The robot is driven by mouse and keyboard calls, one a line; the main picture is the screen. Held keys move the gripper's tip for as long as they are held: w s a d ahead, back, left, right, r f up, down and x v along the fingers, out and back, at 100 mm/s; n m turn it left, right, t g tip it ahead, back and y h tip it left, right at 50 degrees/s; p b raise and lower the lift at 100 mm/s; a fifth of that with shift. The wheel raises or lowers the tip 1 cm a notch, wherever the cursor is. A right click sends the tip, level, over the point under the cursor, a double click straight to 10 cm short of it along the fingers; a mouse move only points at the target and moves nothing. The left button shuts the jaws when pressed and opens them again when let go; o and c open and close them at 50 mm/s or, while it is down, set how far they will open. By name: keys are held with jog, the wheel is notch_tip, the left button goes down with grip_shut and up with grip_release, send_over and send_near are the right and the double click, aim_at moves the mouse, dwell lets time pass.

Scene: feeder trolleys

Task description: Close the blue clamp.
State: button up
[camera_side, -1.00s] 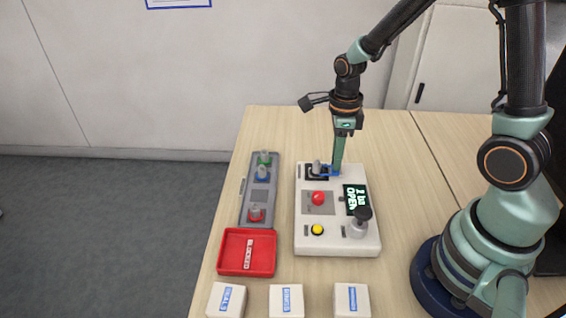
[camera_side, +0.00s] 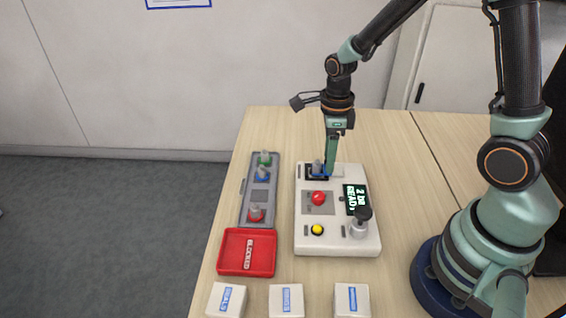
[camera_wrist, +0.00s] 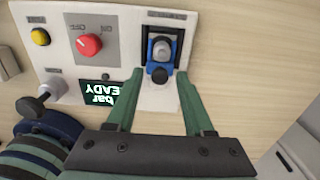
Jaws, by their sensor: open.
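The blue clamp (camera_wrist: 152,72) sits in a black-edged slot at the top of the white control box (camera_side: 308,246). In the side view the clamp (camera_side: 318,174) is partly hidden by my fingers. In the side view my gripper (camera_side: 329,172) points down at the clamp. The display (camera_side: 355,199) reads "2 bar" and "READY".
The box carries a red knob (camera_side: 318,198), a yellow button (camera_side: 317,229) and a black-knobbed lever (camera_side: 362,214). To its left lie a grey rack (camera_side: 259,213) with green, blue and red fittings and a red tray (camera_side: 222,266). White labelled blocks (camera_side: 287,306) stand in front.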

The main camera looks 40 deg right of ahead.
notch_tip(320, 180, up, 7)
jog(key=s+d, duration=0.1)
jog(key=shift+s+d, duration=0.2)
dwell(0.5)
